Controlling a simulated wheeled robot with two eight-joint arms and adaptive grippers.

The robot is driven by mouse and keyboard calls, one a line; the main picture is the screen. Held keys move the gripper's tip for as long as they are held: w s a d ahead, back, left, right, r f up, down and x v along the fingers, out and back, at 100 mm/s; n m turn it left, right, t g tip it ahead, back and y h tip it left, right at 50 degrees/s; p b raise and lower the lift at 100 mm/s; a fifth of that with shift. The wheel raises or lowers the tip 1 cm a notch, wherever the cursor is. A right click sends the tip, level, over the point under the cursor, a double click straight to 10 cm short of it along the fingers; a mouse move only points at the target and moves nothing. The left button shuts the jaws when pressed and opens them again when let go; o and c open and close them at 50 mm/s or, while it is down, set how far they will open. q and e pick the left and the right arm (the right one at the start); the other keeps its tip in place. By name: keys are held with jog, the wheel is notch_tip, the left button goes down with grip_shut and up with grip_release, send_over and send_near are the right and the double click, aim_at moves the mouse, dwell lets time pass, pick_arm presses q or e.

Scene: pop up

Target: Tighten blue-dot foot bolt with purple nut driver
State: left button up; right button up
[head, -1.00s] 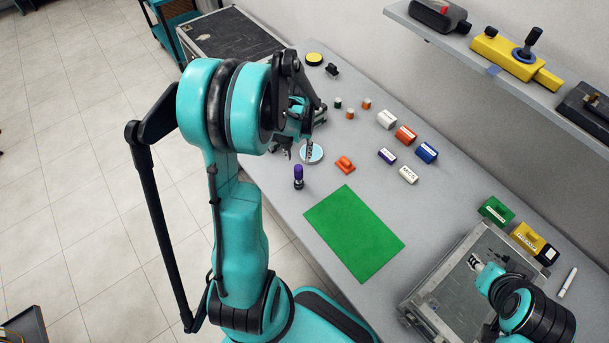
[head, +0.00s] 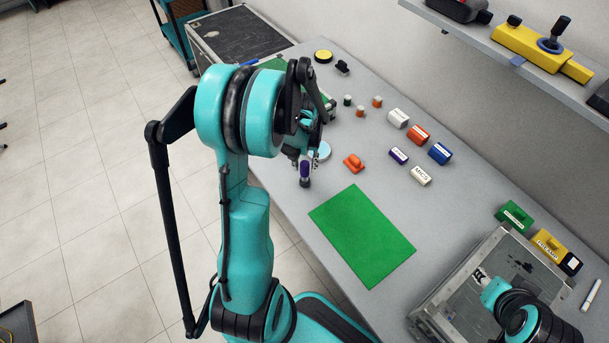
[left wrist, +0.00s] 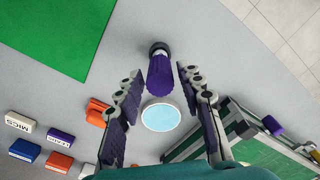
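The purple nut driver (head: 305,170) stands upright on the grey table, its dark end down. In the left wrist view the purple handle (left wrist: 160,78) lies between my fingertips, with a visible gap on each side. My left gripper (head: 305,158) is open around the driver's top; it also shows in the left wrist view (left wrist: 161,78). A framed green unit (left wrist: 245,140) with a purple knob (left wrist: 272,125) is at the right of the wrist view, partly cut off. I cannot make out a blue-dot bolt. My right gripper (head: 482,275) is over a grey case; its fingers are too small to judge.
A light-blue disc (left wrist: 161,115) lies close to the driver, under my left gripper. An orange piece (head: 353,163), several small labelled blocks and a green mat (head: 362,235) lie on the table. A grey case (head: 450,300) stands at right. A shelf (head: 500,45) overhangs the back.

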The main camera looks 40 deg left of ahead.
pick_arm(q)
grip_shut()
jog(key=shift+r+p, duration=1.7)
jog(key=shift+r, duration=0.75)
jog(key=shift+f, duration=0.1)
